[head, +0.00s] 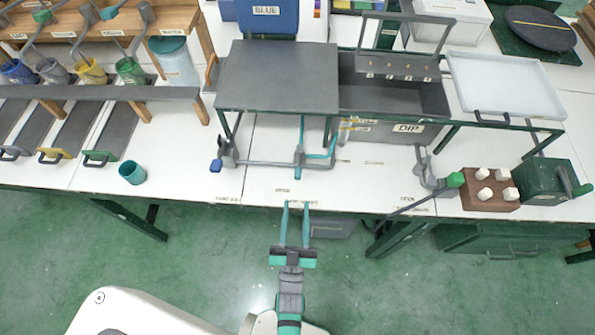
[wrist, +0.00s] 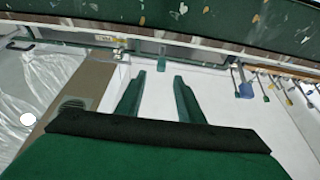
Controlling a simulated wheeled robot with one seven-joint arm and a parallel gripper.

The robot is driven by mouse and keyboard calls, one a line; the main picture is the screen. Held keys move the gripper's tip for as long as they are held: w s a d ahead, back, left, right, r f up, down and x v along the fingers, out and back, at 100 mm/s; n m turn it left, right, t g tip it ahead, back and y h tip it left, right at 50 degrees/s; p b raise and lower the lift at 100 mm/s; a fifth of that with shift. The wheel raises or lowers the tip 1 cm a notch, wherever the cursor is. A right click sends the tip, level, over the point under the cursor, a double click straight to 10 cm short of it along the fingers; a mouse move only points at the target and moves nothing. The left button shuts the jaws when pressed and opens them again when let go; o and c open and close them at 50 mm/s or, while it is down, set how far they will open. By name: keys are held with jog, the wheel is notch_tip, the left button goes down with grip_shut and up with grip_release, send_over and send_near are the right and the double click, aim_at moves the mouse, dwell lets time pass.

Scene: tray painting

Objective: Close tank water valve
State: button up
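Grey pipework with valve-like handles stands on the white bench. A teal lever (head: 318,154) is on the middle pipe, under the front edge of the dark grey plate. A blue-tipped valve (head: 217,165) is at the left. A green-knobbed lever (head: 454,180) is at the right. The small labels are not readable, so I cannot tell which is the tank water valve. My gripper (head: 296,207) is open and empty, its two teal fingers apart at the bench's front edge, below the teal lever. In the wrist view its fingers (wrist: 159,76) are also apart with nothing between them.
A "DIP" tank (head: 408,129) stands behind the pipework. A teal cup (head: 132,173) is at the left, and a brown block with white pegs (head: 489,205) and a green box (head: 546,181) are at the right. The bench's front middle is mostly clear.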

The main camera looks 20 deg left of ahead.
aim_at(299, 172)
jog(key=x, duration=1.1)
jog(key=shift+a, duration=0.15)
grip_shut()
jog(key=shift+w, duration=0.1)
